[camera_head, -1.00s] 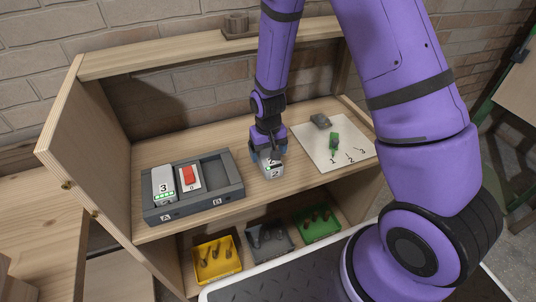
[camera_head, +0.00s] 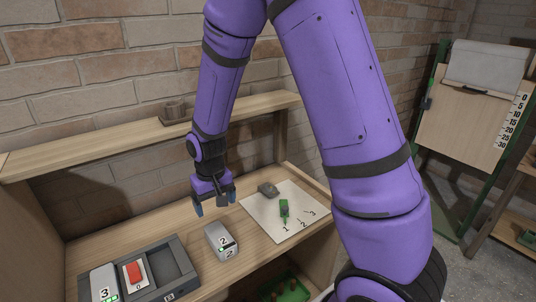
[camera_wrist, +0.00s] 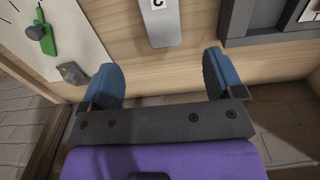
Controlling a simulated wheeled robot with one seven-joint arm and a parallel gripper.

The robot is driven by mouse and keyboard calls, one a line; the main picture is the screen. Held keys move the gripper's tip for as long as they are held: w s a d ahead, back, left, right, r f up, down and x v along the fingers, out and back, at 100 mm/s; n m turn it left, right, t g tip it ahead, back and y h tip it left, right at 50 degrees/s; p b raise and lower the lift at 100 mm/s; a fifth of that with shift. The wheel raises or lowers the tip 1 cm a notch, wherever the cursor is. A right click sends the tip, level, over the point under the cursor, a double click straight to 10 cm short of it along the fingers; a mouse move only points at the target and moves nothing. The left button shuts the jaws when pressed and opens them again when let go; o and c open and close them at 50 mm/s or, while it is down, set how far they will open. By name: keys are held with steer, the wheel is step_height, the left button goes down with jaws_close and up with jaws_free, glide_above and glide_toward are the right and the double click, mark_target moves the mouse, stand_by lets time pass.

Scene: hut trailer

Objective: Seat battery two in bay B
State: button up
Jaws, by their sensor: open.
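Battery two (camera_head: 221,243), a light grey block marked 2, lies on the wooden shelf right of the dark dock. Its top face also shows at the upper middle of the wrist view (camera_wrist: 160,22). The dock (camera_head: 196,271) holds the white battery marked 3 (camera_head: 103,283) at its left. An empty recess (camera_head: 172,262) at its right is above the letter B. My gripper (camera_head: 214,206) is open and empty, raised behind and above battery two, apart from it. Both blue fingers show in the wrist view (camera_wrist: 163,82) with nothing between them.
A red piece on a white plate marked 0 (camera_head: 134,272) sits between battery 3 and the empty recess. A white sheet (camera_head: 259,217) carries a green piece (camera_head: 284,209); a grey lump (camera_head: 268,189) is by its back edge. The upper ledge (camera_head: 120,141) runs behind my gripper.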

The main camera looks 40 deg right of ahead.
steer(key=s+d+r+t, duration=0.1)
steer(key=s+d+r, duration=0.15)
steer(key=r, duration=0.65)
steer(key=s+d+r+t, duration=0.15)
steer(key=s+r, duration=0.25)
steer(key=r, duration=0.4)
steer(key=s+d+r+t, duration=0.2)
steer(key=s+d+r, duration=0.2)
steer(key=s+r, duration=0.7)
steer(key=s, duration=0.4)
steer(key=shift+s+t, duration=0.35)
steer(key=shift+s, duration=0.05)
steer(key=shift+o, duration=0.4)
steer(key=shift+s, duration=0.4)
steer(key=g, duration=0.5)
glide_above(220, 235)
step_height(220, 235, down, 31)
steer(key=f, duration=0.4)
steer(key=shift+w+a, duration=0.1)
steer(key=shift+a, duration=0.1)
steer(key=shift+d+f, duration=0.15)
steer(key=shift+f, duration=2.8)
steer(key=c, duration=1.3)
steer(key=shift+o, duration=0.2)
